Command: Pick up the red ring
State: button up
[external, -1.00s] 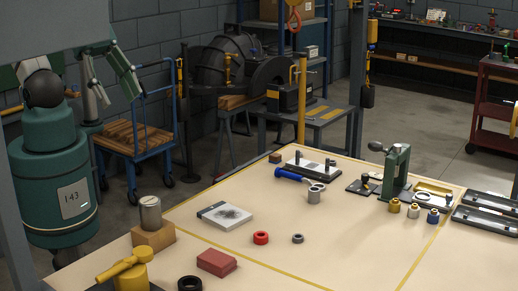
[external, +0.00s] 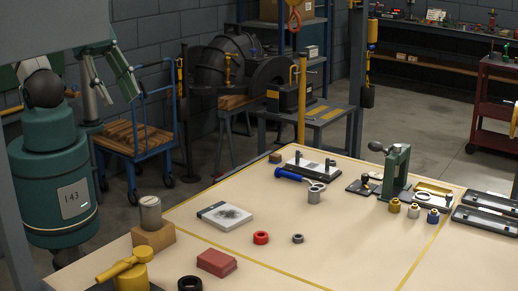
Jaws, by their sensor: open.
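The red ring (external: 261,238) lies flat on the beige table, near the middle of its front part. Nothing touches it. A smaller dark grey ring (external: 298,239) lies a little to its right. My gripper (external: 120,96) is at the upper left, raised in front of the blue cart and far from the red ring. Its two green and pale fingers are apart, with nothing seen between them.
Near the red ring are a red block (external: 217,262), a black ring (external: 190,284) and a white box with a dark picture (external: 225,215). A grey cup (external: 314,195) and a blue-handled tool (external: 289,174) lie behind. The table right of the small ring is clear.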

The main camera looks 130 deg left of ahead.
jog(key=shift+w, duration=0.15)
jog(key=n+g+b, duration=0.6)
jog(key=n+g, duration=0.1)
jog(key=n, duration=1)
send_over(261, 238)
jog(key=s+a, duration=0.1)
jog(key=a, duration=0.1)
notch_tip(261, 238, down, 29)
jog(key=shift+d, duration=0.2)
jog(key=shift+f, duration=0.1)
jog(key=shift+f, duration=1.2)
